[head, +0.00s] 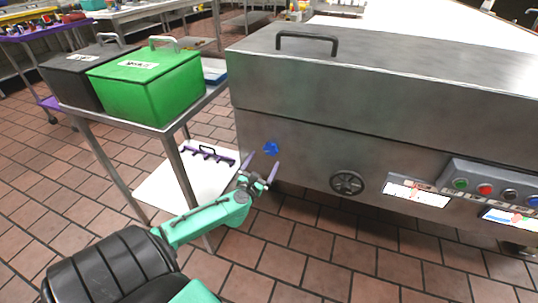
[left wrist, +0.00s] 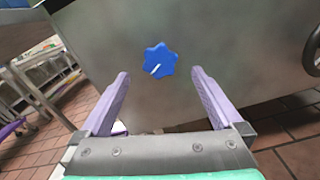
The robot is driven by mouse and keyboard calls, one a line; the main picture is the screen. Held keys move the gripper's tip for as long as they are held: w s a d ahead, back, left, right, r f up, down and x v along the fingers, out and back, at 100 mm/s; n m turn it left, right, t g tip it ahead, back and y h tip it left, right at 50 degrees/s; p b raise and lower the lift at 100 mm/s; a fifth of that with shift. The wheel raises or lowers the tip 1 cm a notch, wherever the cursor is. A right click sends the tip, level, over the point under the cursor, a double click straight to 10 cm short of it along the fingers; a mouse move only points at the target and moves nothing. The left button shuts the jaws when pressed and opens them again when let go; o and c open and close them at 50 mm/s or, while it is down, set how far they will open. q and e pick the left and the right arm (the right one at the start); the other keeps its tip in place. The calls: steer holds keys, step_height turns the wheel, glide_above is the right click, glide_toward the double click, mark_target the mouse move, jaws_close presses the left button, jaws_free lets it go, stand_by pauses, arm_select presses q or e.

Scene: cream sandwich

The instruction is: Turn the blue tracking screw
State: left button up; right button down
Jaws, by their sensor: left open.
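The blue tracking screw (head: 271,148) is a small star-shaped knob on the lower front of the steel machine, near its left end. In the left wrist view the blue screw (left wrist: 160,60) shows a white line pointing to its lower left. My left gripper (head: 262,168) is open and empty, just below and in front of the screw. In the left wrist view its two purple fingers (left wrist: 160,82) stand apart, with the screw beyond their tips and between them in the picture. The fingers do not touch the screw. My right gripper is not in view.
A dark handwheel (head: 347,183) and a panel of colored buttons (head: 486,190) are on the machine (head: 310,135) to the right. A metal table (head: 150,124) with a green box (head: 150,88) and a black box (head: 72,78) stands left. Tiled floor is open in front.

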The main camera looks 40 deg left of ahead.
mark_target(270, 150)
arm_select(q)
steer(key=b+x, duration=0.1)
steer(key=x, duration=0.4)
steer(key=shift+w+a+f, duration=0.1)
steer(key=shift+w, duration=0.05)
steer(key=shift+w+a, duration=0.1)
steer(key=shift+w, duration=0.2)
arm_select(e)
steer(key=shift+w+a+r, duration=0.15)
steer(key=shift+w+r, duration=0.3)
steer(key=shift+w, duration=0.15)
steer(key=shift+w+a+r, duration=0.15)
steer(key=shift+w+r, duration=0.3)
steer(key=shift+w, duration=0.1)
arm_select(q)
steer(key=c, duration=1.4)
steer(key=shift+o, duration=0.2)
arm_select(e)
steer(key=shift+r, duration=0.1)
